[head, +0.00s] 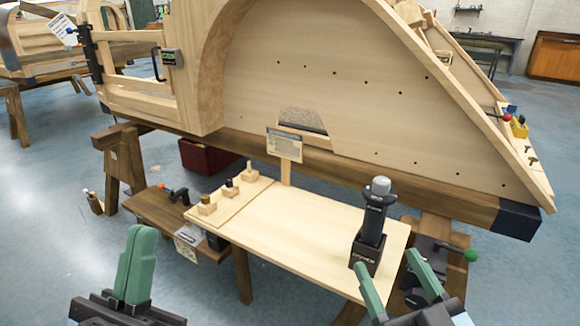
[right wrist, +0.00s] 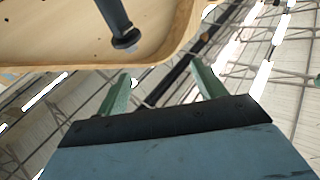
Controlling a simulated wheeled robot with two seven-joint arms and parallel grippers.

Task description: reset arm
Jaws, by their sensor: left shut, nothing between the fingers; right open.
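My left gripper (head: 135,265) is at the lower left of the head view, its green fingers together with nothing between them. It is over the floor, left of the small work table (head: 300,235). My right gripper (head: 398,283) is at the lower right, its green fingers apart and empty. It is near the table's front right corner, in front of the black tool (head: 373,225) standing upright in a black holder. In the right wrist view, the fingers of the right gripper (right wrist: 160,90) are spread, with nothing between them.
A large wooden bodyframe (head: 330,110) rests on a dark beam behind the table. Small wooden pieces with knobs (head: 230,188) stand on the table's left part. A lower shelf (head: 150,210) holds a clamp-like tool. A green-knobbed device (head: 440,255) is right of the table.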

